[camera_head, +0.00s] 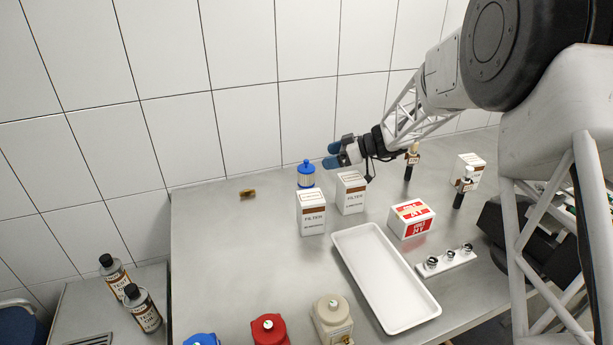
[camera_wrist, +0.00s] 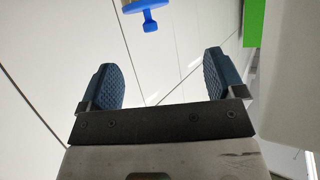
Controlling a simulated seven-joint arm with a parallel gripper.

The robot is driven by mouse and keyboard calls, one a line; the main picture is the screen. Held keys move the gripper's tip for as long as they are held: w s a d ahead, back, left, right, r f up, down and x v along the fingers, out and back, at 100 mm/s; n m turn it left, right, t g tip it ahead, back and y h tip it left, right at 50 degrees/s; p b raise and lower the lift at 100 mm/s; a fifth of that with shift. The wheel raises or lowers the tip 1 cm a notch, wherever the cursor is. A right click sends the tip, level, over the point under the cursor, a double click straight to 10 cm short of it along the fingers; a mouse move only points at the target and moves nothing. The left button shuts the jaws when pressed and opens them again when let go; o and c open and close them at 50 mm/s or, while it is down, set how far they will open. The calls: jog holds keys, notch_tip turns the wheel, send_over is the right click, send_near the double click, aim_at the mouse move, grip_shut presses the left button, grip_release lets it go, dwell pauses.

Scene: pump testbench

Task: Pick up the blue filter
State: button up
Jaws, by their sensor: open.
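In the wrist view my gripper (camera_wrist: 160,80) is open, with nothing between the two fingers. It is apart from the filter.
Two white filter boxes (camera_head: 311,212) (camera_head: 351,192) stand just in front of the filter. A white tray (camera_head: 350,256), a red-and-white box (camera_head: 411,219) and a small brown piece (camera_head: 248,193) are on the table (camera_head: 220,250). The tiled wall (camera_head: 243,110) is close behind.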

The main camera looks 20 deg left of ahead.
aim_at(306, 160)
jog(key=shift+w+a+f+n, duration=0.35)
jog(key=shift+a+f, duration=0.25)
jog(key=shift+a, duration=0.25)
jog(key=shift+x, duration=1.25)
jog(key=shift+a, duration=0.1)
jog(key=shift+x, duration=2.55)
jog(key=shift+w, duration=0.1)
jog(key=c, duration=1.2)
